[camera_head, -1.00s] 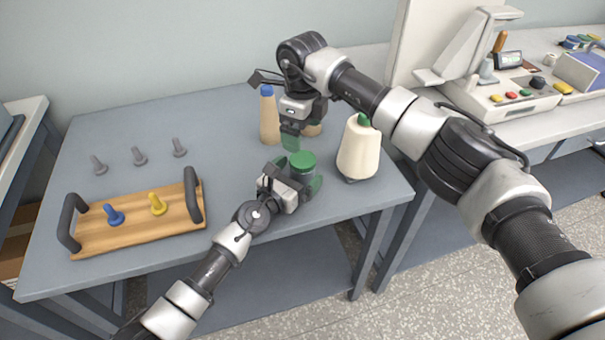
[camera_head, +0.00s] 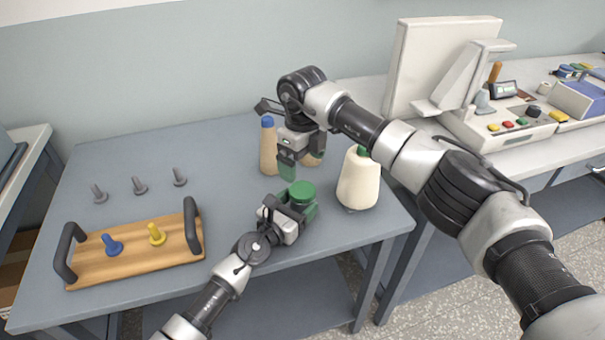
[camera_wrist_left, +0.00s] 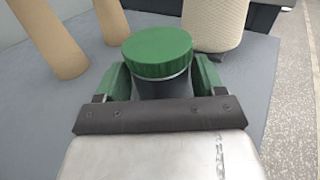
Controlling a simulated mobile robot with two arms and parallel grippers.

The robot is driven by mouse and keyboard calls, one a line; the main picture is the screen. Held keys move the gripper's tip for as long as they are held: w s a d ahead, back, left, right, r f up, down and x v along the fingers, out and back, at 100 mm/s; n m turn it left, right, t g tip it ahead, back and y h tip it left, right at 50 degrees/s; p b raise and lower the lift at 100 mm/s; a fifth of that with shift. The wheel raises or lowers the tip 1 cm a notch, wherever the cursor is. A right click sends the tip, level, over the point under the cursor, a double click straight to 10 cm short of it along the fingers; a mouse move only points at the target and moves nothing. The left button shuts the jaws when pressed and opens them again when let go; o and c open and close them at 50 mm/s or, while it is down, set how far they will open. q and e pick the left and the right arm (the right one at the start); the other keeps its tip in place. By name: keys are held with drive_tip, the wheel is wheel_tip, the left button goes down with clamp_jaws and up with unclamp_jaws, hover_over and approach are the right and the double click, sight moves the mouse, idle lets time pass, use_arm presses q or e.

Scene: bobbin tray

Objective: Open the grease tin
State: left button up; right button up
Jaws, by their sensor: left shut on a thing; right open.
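The grease tin has a ridged green lid (camera_head: 301,190) on a dark body. The lid sits on the tin and also shows in the left wrist view (camera_wrist_left: 158,50). My left gripper (camera_head: 299,208) is shut around the tin's body (camera_wrist_left: 162,86), with a green finger on each side below the lid. My right gripper (camera_head: 287,165) is open and points down behind the tin and a little to its left, apart from the lid. Whether the tin touches the table is hard to tell.
A cream cone (camera_head: 358,182) with a green top stands close right of the tin. A tan cone (camera_head: 268,150) with a blue top stands beside my right gripper. A wooden tray (camera_head: 135,262) with two bobbins lies at left; several grey pegs (camera_head: 139,187) stand behind it.

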sight(303, 190)
drive_tip(key=m, duration=0.6)
drive_tip(key=shift+r, duration=0.1)
drive_tip(key=m, duration=0.8)
drive_tip(key=shift+r+m, duration=0.1)
drive_tip(key=shift+m, duration=0.2)
drive_tip(key=m, duration=0.5)
drive_tip(key=shift+f+m, duration=0.3)
drive_tip(key=shift+f, duration=3.7)
